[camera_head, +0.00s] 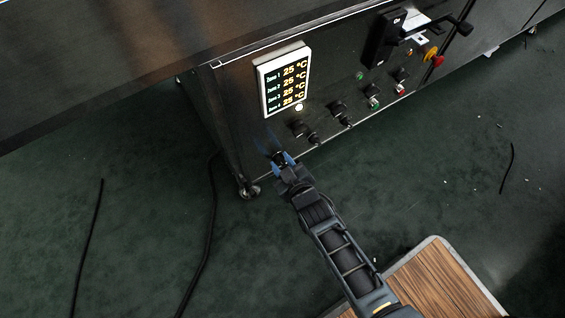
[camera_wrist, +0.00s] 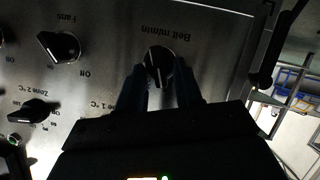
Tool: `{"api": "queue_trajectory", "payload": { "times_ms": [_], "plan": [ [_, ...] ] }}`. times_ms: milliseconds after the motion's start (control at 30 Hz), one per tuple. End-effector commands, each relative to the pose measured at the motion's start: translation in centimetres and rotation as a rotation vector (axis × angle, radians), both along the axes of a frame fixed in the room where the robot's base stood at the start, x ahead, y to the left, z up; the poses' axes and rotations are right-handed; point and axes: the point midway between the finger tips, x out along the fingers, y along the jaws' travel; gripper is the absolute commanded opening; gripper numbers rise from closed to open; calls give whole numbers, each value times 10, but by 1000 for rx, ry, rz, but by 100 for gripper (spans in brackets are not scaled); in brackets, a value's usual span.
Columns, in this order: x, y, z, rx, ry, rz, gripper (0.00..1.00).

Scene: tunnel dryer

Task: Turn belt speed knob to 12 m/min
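In the wrist view the black belt speed knob (camera_wrist: 159,62) sits on the dark metal panel beside the upside-down label "Belt m/min". Its white pointer mark shows, but I cannot read its setting. The fingers of my gripper (camera_wrist: 160,85) are apart, one on each side of the knob in the picture. I cannot tell whether they touch it or stop short of it. In the head view my gripper (camera_head: 272,146) has its blue fingers spread at the lower left of the panel, and the belt knob cannot be made out there.
A fan knob (camera_wrist: 60,47) and a Zone 2 knob (camera_wrist: 38,110) lie left of the belt knob in the wrist view. A lit display (camera_head: 284,80) reads 25 °C for several zones. A black-handled switch (camera_head: 385,38) and red-yellow button (camera_head: 434,56) are at upper right.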

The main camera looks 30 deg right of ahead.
Motion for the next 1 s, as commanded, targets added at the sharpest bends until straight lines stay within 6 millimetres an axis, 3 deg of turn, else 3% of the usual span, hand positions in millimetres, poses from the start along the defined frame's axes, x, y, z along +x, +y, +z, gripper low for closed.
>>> {"api": "queue_trajectory", "payload": {
  "times_ms": [100, 467, 1000],
  "plan": [
    [0, 0, 0, 0, 0, 0, 4],
    [1, 0, 4, 47, -1, 4, 4],
    [1, -3, 7, 340, 2, 6, 4]
  ]
}}
